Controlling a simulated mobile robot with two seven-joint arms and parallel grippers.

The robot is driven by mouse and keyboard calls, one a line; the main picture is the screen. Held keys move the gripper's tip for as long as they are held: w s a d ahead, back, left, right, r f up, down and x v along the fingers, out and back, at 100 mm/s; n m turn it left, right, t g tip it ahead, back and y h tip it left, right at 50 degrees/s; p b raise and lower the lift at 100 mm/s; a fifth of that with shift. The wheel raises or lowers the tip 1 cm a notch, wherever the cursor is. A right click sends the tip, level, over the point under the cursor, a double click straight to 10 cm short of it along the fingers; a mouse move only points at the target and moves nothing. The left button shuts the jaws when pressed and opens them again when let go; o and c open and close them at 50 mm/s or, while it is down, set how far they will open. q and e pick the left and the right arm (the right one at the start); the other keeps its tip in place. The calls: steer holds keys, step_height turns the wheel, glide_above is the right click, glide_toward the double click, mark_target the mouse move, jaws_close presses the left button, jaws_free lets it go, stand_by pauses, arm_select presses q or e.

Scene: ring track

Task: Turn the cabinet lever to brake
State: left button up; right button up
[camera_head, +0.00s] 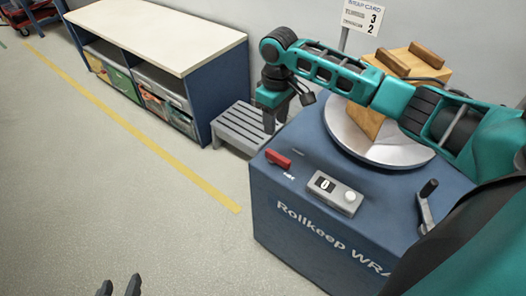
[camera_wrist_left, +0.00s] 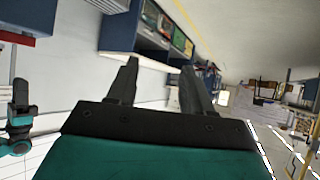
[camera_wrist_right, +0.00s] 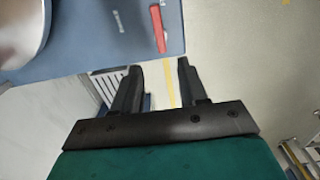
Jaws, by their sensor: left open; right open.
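The red lever (camera_head: 278,158) is on the top of the blue cabinet (camera_head: 300,213), near its left corner, with a small white label beside it. In the right wrist view the red lever (camera_wrist_right: 158,28) lies beyond my fingertips. My right gripper (camera_head: 275,118) is open and empty, above and behind the lever in the head view, and not touching it. It also shows in the right wrist view (camera_wrist_right: 158,70). My left gripper (camera_head: 120,287) is open and empty at the bottom left, far from the cabinet; it also shows in the left wrist view (camera_wrist_left: 160,68). The label text is too small to read.
The cabinet top also carries a grey counter box (camera_head: 335,192) reading 0, a crank (camera_head: 427,207) and a round turntable (camera_head: 345,131) with a wooden box (camera_head: 367,117). A grey step stool (camera_head: 240,128) stands behind. Floor at the left is clear.

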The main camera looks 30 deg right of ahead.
mark_target(274, 153)
step_height(274, 153, down, 11)
steer(key=b, duration=0.3)
steer(key=shift+f, duration=0.45)
jaws_close()
